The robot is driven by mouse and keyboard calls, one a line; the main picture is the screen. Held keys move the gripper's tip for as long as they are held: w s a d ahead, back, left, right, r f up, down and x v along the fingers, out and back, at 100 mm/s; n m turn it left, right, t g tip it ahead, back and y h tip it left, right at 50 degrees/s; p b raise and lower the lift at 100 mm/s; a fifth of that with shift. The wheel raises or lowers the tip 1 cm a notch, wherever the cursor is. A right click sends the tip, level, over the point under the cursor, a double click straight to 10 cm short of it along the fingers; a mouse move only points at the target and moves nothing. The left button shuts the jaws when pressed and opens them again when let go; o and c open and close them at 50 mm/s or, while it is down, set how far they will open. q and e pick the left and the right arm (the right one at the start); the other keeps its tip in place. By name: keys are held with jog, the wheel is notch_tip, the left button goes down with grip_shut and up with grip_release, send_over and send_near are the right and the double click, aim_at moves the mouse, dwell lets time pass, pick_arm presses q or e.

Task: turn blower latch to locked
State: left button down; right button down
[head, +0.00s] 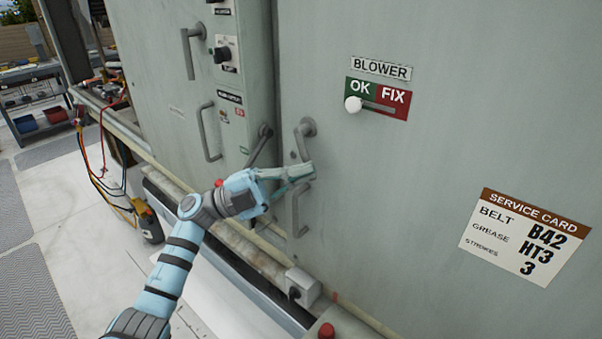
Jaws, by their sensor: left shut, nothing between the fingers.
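The blower panel (450,150) is a pale grey-green door with a BLOWER label (381,69). A grey latch (306,128) sits near its left edge, with its lever pointing down toward my gripper. My left gripper (308,172) is shut, with its fingertips at the lower end of the latch lever and just above a grey pull handle (297,215). I cannot tell whether the fingertips touch the lever. The gripper hides part of the lever's lower end and the top of the handle. My right gripper is out of view.
An OK/FIX slider (353,104) has its white knob on the OK side. A service card (525,238) is at right. The neighbouring panel has another latch (262,140) and a handle (207,132). A grey box (302,287) sits below on the ledge.

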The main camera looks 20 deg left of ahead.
aim_at(299, 129)
pick_arm(q)
notch_tip(299, 129, up, 9)
jog(key=shift+a+f+n+t+y, duration=0.1)
jog(key=shift+a+n+t+y, duration=0.15)
jog(key=shift+t, duration=0.25)
jog(key=s+a+f+n+t+y+p, duration=0.2)
jog(key=s+f+n+t+y+p, duration=0.2)
jog(key=s+f+y, duration=0.3)
jog(key=shift+h, duration=0.75)
jog(key=p+x, duration=0.1)
jog(key=x, duration=0.2)
jog(key=p+x, duration=0.1)
jog(key=x, duration=0.2)
jog(key=f+p+x, duration=0.1)
jog(key=x, duration=0.3)
jog(key=shift+w+d+f, duration=0.1)
jog(key=shift+w, duration=0.05)
jog(key=a, duration=0.1)
jog(key=a+f+b, duration=0.1)
jog(key=a+f, duration=0.1)
jog(key=shift+w+a, duration=0.25)
jog(key=shift+a, duration=0.15)
